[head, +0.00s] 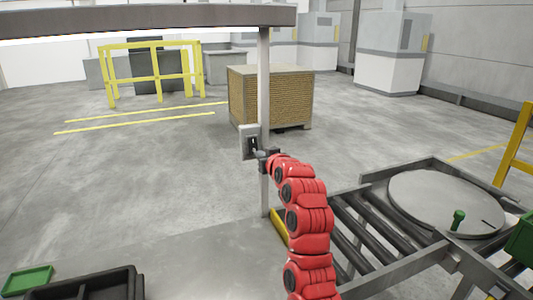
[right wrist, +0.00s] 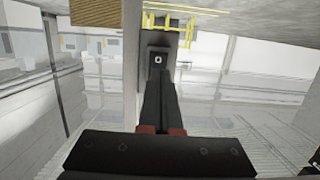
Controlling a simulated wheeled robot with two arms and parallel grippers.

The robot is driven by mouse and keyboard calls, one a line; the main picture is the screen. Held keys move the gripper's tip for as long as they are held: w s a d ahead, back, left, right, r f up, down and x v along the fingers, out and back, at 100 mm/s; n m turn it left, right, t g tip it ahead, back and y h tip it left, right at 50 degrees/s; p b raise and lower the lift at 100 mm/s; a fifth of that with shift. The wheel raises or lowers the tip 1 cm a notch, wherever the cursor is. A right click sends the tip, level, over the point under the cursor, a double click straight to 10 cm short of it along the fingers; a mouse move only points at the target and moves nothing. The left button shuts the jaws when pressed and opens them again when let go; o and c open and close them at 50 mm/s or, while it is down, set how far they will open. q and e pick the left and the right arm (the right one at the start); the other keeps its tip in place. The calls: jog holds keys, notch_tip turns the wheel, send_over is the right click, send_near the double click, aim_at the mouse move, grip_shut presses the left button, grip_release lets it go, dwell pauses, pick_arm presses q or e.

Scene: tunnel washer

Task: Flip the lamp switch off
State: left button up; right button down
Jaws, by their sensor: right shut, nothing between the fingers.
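The lamp switch is a small grey box (head: 249,142) on a thin upright post (head: 264,90), with a dark face. In the right wrist view the switch box (right wrist: 158,52) has a small pale square mark and lies just beyond the fingertips. My right gripper (head: 260,153) is at the switch box, its fingers shut and empty. In the right wrist view the gripper (right wrist: 158,75) points straight at the box; I cannot tell whether the tips touch it. The lamp is a long overhead bar (head: 150,17), bright underneath. My left gripper is not in view.
A worktop (head: 190,255) lies in front, with a black tray (head: 85,285) and a green tray (head: 28,280) at left. A roller conveyor (head: 365,230) and round plate (head: 445,200) are at right. A pallet box (head: 270,97) and yellow railing (head: 155,75) stand behind.

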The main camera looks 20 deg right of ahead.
aim_at(253, 150)
jog(key=p+x, duration=0.1)
jog(key=x, duration=0.2)
jog(key=shift+w+p, duration=0.4)
jog(key=shift+w, duration=0.05)
jog(key=shift+w+f, duration=0.15)
jog(key=shift+w, duration=0.25)
